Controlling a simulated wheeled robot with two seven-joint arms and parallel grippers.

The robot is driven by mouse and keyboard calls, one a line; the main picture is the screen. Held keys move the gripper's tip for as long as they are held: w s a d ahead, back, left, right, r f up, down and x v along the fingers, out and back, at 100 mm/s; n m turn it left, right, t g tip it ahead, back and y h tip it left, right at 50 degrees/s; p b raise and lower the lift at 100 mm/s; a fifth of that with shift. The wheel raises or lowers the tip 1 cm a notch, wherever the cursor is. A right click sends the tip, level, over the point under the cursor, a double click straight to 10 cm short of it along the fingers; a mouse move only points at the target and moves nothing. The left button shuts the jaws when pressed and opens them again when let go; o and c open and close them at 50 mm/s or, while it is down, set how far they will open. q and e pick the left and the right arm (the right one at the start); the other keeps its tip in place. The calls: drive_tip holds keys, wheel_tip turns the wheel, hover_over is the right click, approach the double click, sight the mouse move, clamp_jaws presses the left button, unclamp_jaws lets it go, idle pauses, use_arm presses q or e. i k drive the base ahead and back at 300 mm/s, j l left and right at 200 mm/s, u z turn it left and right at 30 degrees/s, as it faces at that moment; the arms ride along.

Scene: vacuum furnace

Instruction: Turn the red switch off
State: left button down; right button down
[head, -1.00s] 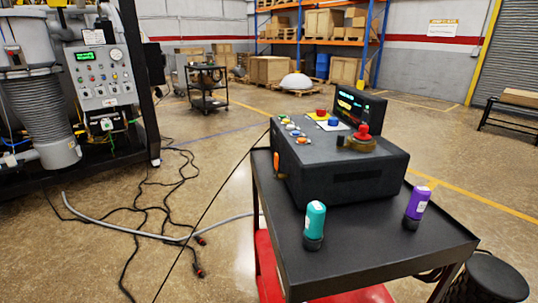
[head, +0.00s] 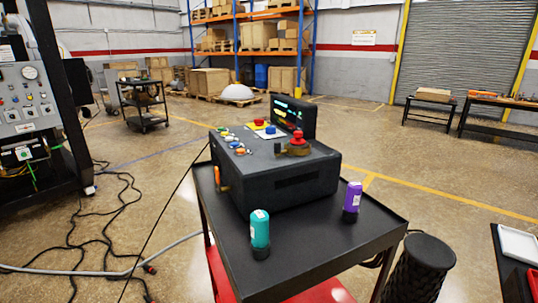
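A dark control box (head: 285,185) stands on a black cart top (head: 330,255). On the box's top, towards the right, is a red knob (head: 297,138) on a brass-coloured base. A flatter red button (head: 258,125) sits further back on a yellow plate, beside a blue button (head: 269,130). Several small coloured controls (head: 236,146) line the left part of the top. I cannot tell which red control is the red switch, or its setting. Neither of my grippers shows in the head view.
A teal bottle (head: 260,230) and a purple bottle (head: 352,197) stand on the cart in front of the box. A lit screen (head: 290,115) rises behind it. A black ribbed bin (head: 418,270) is at the cart's right. Cables (head: 100,240) lie on the floor at left.

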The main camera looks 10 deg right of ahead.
sight(258, 122)
drive_tip(key=i+j+z, duration=0.75)
drive_tip(key=j+z, duration=0.3)
drive_tip(key=i+j+z, duration=0.25)
drive_tip(key=j, duration=0.25)
drive_tip(key=j+z, duration=0.25)
drive_tip(key=j, duration=0.15)
drive_tip(key=j+z, duration=0.25)
drive_tip(key=j, duration=0.2)
drive_tip(key=i, duration=0.05)
